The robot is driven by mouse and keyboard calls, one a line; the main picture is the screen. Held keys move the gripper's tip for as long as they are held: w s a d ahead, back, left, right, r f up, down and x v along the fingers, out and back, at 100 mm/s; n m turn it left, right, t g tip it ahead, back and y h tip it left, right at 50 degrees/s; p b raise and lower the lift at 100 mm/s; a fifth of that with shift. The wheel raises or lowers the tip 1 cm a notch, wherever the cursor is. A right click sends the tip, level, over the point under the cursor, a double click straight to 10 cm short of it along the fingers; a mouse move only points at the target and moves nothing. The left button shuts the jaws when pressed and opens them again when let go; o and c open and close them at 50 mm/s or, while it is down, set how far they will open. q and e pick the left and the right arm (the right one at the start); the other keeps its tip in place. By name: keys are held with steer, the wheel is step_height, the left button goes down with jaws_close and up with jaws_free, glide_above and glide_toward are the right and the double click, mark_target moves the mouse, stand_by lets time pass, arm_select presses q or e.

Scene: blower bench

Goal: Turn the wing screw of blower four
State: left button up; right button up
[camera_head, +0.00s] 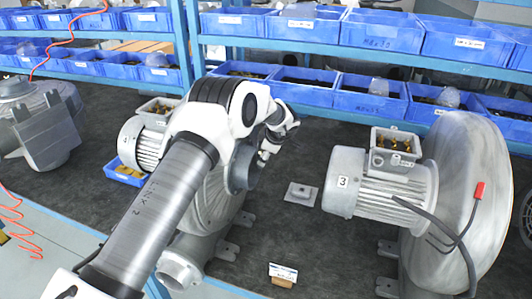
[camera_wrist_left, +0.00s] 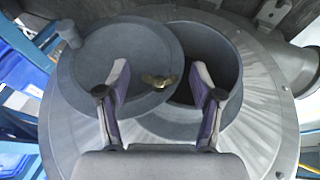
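A brass wing screw (camera_wrist_left: 160,82) sits near the right edge of a round grey cover disc (camera_wrist_left: 112,50) in the left wrist view. The disc lies beside and partly over a dark round opening (camera_wrist_left: 212,55) in the blower housing (camera_wrist_left: 265,110). My left gripper (camera_wrist_left: 160,93) is open and empty, its two fingers on either side of the wing screw in the picture; I cannot tell how far off it is. In the head view my left gripper (camera_head: 273,140) is at the blower (camera_head: 215,205) behind my arm. The arm hides much of this blower, and the screw is hidden there. My right gripper is not in view.
A blower marked 3 (camera_head: 380,185) with a black cable stands to the right. Another blower (camera_head: 45,125) stands at the far left. A small grey plate (camera_head: 301,194) and a label card (camera_head: 283,272) lie on the dark bench. Blue bins (camera_head: 375,97) line the rack behind.

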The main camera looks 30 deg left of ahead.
arm_select(q)
steer(key=shift+r, duration=0.1)
steer(key=v, duration=1.1)
steer(key=shift+d+r, duration=0.2)
steer(key=shift+r, duration=0.15)
steer(key=shift+s, duration=0.1)
